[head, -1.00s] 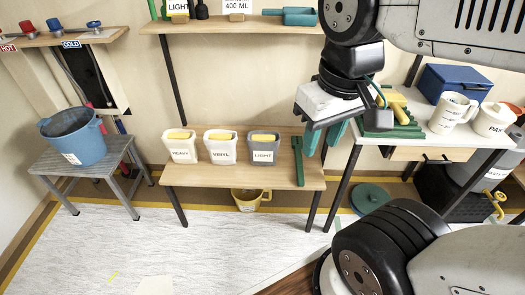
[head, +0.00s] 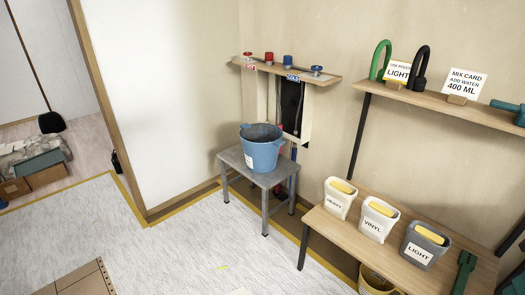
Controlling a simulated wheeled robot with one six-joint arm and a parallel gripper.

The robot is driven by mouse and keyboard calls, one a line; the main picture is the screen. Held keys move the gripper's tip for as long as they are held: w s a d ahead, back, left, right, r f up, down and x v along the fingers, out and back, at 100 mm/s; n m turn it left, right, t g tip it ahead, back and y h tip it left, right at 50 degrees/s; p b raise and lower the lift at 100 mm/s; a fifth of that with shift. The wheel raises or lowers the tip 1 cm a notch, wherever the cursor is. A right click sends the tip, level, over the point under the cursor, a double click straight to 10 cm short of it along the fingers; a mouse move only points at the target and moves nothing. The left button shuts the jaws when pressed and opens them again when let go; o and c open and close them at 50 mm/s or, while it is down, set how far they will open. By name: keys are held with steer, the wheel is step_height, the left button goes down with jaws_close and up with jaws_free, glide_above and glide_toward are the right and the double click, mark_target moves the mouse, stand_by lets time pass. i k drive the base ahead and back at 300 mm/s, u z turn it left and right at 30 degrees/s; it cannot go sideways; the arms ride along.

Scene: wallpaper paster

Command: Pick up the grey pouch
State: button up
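The grey pouch (head: 426,243), labelled LIGHT and with a yellow top, stands upright on the low wooden shelf (head: 325,223) at the lower right of the head view. It is the rightmost of three pouches, beside the white VINYL pouch (head: 378,221) and the white HEAVY pouch (head: 340,199). A green tool (head: 464,271) lies just right of the grey pouch. My gripper is out of view.
A blue bucket (head: 262,148) stands on a grey stool (head: 263,178) under the HOT and COLD tap shelf (head: 330,77). An upper shelf (head: 440,105) holds cards and hooks. A yellow container (head: 375,282) is under the low shelf. The pale floor on the left is largely clear.

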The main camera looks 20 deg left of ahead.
mark_target(422, 245)
steer(key=k, duration=0.5)
steer(key=u, duration=0.65)
steer(key=i, duration=1.35)
steer(key=z, duration=1.05)
steer(key=i, duration=0.5)
steer(key=z, duration=0.6)
